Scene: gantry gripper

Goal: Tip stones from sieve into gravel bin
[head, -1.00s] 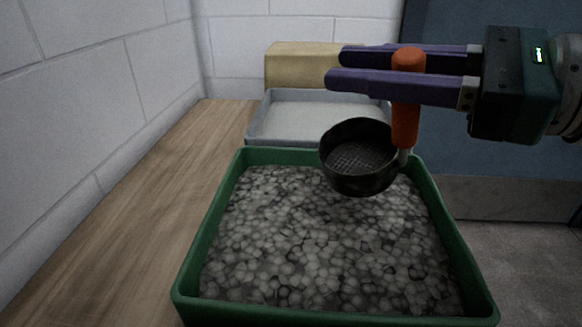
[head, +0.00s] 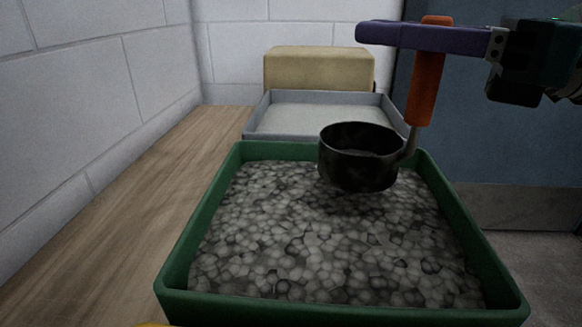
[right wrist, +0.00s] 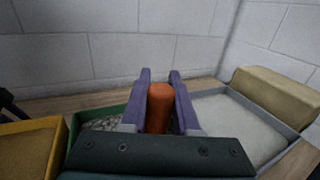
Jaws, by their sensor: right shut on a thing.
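The sieve (head: 355,172) is a black round pan with an orange handle (head: 424,88). My right gripper (head: 368,33) has its purple fingers shut on this handle, which also shows between them in the right wrist view (right wrist: 160,108). The sieve hangs above the far right part of the green gravel bin (head: 190,258), its opening facing mostly up. Its inside is dark, and I cannot tell whether stones lie in it. Grey stones (head: 300,240) fill the bin. My left gripper is not in view.
A grey tray (head: 257,114) with pale contents stands behind the bin, with a tan block (head: 318,68) beyond it. A yellow bin (right wrist: 58,150) of brown material shows in the right wrist view. Bare wooden bench (head: 110,215) and a white block wall lie left.

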